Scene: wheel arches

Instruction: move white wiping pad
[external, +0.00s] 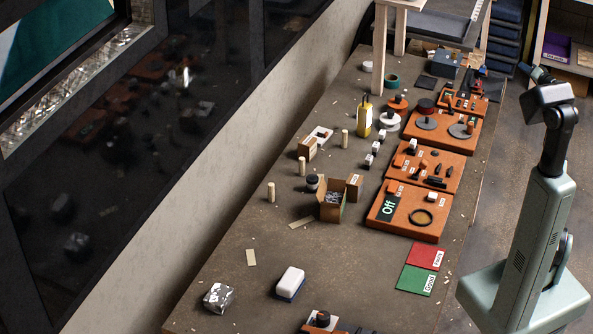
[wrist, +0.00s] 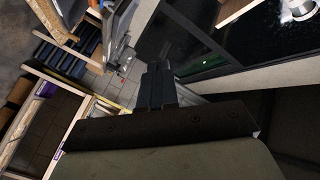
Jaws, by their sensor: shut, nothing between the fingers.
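The white wiping pad (external: 291,279) lies on the near part of the brown worktable (external: 232,262). It is a rounded white block with a dark blue underside, and nothing touches it. My gripper (wrist: 157,77) shows in the wrist view as dark fingers close together, shut and empty. The wrist view faces away from the tabletop clutter, and the pad is not in it. In the external view my arm stands at the right, off the table's right side, well apart from the pad. I cannot make out the fingertips there.
A crumpled silver lump (external: 218,297) sits left of the pad. Red (external: 423,256) and green (external: 413,279) labelled mats lie to its right. A cardboard box (external: 332,205) and several orange boards (external: 402,212) stand behind. The tabletop around the pad is mostly clear.

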